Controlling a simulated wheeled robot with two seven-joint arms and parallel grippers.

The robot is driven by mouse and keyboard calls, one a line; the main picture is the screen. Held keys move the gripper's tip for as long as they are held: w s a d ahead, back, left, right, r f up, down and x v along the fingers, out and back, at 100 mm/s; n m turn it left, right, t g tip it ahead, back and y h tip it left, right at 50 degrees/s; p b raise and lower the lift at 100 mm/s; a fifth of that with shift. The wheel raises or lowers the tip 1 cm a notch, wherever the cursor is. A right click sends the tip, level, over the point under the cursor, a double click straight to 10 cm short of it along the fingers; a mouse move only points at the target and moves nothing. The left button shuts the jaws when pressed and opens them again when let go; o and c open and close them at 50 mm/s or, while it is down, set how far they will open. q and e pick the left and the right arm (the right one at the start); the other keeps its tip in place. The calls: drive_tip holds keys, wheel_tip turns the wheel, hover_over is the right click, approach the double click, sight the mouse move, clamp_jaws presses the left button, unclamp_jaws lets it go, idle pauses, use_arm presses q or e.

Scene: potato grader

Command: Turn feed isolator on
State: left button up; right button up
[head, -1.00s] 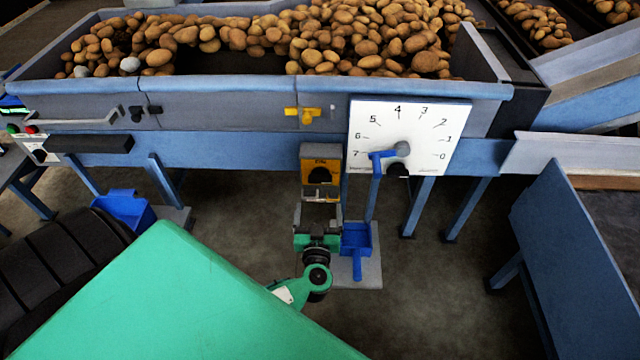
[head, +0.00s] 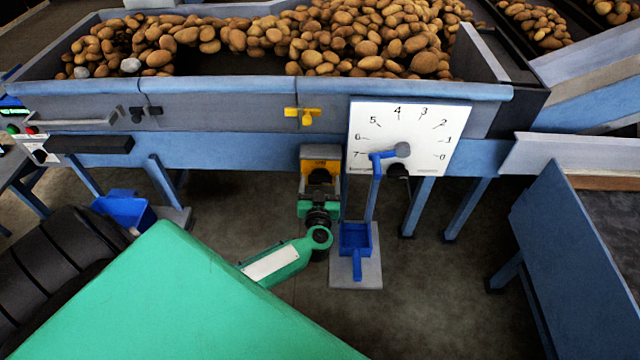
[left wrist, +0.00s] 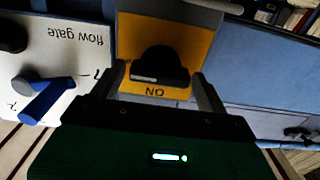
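The feed isolator is an orange plate (head: 320,153) on a grey box below the trough's front beam. Its black knob (left wrist: 158,66) shows in the left wrist view, with the word ON upside down beside it and a pale mark on its near edge. My left gripper (head: 319,182) is in front of the isolator and hides its lower part in the head view. In the left wrist view its two fingers (left wrist: 160,88) are apart, one on each side of the knob, with gaps visible; I cannot tell any contact. My right gripper is not in view.
The white flow gate dial (head: 425,125) with its blue lever (head: 374,185) stands just right of the isolator. A yellow valve handle (head: 303,113) is above. Potatoes (head: 370,40) fill the trough.

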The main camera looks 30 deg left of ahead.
use_arm(q)
drive_tip(key=c, duration=0.7)
